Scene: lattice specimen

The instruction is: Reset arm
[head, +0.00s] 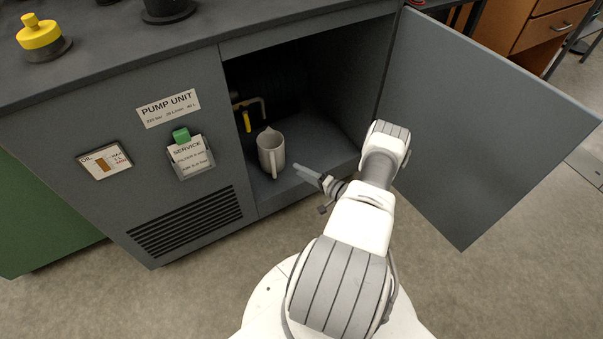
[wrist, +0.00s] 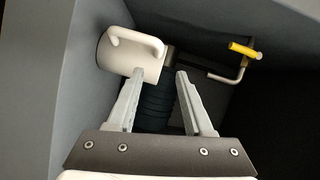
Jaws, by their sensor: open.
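My gripper (head: 308,173) is at the opening of a grey pump unit cabinet, to the right of a white jug in the head view. In the wrist view my gripper (wrist: 158,75) has its two fingers apart, with nothing held between them. The white jug (head: 270,150) stands upright on the cabinet floor near the front edge, its handle toward the front. The jug also shows in the wrist view (wrist: 122,55), just beyond the left fingertip; I cannot tell from that view alone whether they touch. In the head view there is a gap between them.
The cabinet door (head: 480,120) stands wide open to the right of my arm. A yellow-handled valve (head: 246,121) on a pipe is inside at the back left. The cabinet front (head: 200,80) bounds the opening on the left. Floor (head: 200,295) in front is clear.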

